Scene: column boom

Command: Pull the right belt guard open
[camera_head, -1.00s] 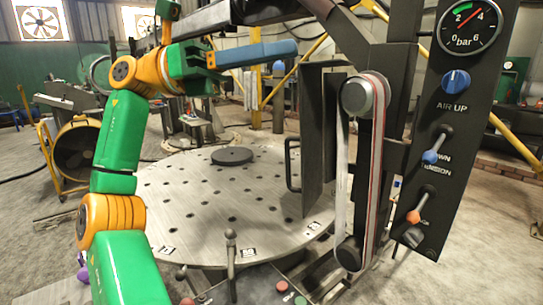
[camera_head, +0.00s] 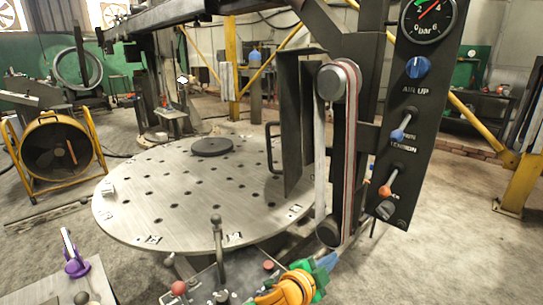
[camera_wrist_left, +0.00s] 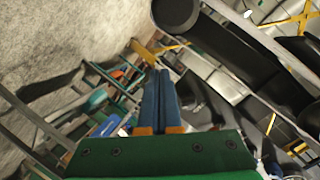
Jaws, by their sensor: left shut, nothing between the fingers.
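The belt guard (camera_head: 297,125) is a dark upright panel left of the sanding belt (camera_head: 350,150) in the head view. Its bar handle (camera_head: 271,148) sticks out from its left edge over the round table. My left gripper (camera_head: 328,260) is low in the head view, below the lower belt roller (camera_head: 329,231) and well below the handle, touching neither. Its blue fingers also show in the left wrist view (camera_wrist_left: 160,75), pressed together and empty. The handle is not clearly seen in the wrist view. My right gripper is out of view.
The perforated round table (camera_head: 180,190) carries a dark disc (camera_head: 212,147). A control panel (camera_head: 412,120) with a gauge and levers stands right of the belt. A lever (camera_head: 217,245) rises at the front. Open floor lies at right.

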